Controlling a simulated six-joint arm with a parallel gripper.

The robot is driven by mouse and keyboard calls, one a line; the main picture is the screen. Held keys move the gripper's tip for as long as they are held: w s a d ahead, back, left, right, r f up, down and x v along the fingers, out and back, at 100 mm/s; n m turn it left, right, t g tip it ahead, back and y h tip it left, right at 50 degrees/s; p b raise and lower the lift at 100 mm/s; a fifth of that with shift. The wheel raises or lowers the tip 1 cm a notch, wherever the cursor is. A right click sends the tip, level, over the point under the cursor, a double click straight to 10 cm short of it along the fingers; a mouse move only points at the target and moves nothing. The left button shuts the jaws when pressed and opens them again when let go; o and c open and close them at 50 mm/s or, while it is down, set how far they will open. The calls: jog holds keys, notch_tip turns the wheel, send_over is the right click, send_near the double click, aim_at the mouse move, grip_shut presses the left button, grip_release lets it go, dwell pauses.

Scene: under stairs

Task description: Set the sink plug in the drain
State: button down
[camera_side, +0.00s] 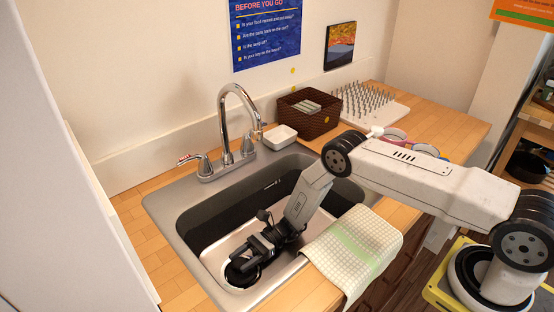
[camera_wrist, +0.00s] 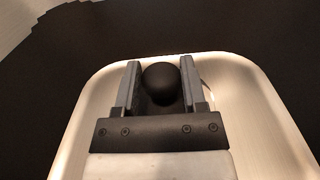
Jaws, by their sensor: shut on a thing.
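My gripper (camera_side: 252,256) reaches down into the steel sink (camera_side: 196,238) from the right and is low over the near left part of the basin. It is shut on the black sink plug (camera_side: 240,274), a dark round disc below the fingertips. In the wrist view, the rounded black knob of the plug (camera_wrist: 162,84) sits between the two grey fingers of my gripper (camera_wrist: 160,78). The drain is not visible in either view. I cannot tell whether the plug touches the sink floor.
A chrome faucet (camera_side: 226,112) arches over the sink's back edge. A checked cloth (camera_side: 352,248) hangs over the near right rim. A white dish (camera_side: 280,137), a brown basket (camera_side: 308,118) and a spiked drying rack (camera_side: 366,104) stand behind. The basin's walls surround my gripper.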

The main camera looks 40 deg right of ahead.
jog(key=shift+f, duration=0.2)
jog(key=shift+c, duration=0.7)
grip_release()
jog(key=shift+r, duration=0.15)
jog(key=shift+d, duration=0.25)
jog(key=d, duration=1.1)
jog(key=shift+d, duration=0.25)
jog(key=shift+r, duration=0.1)
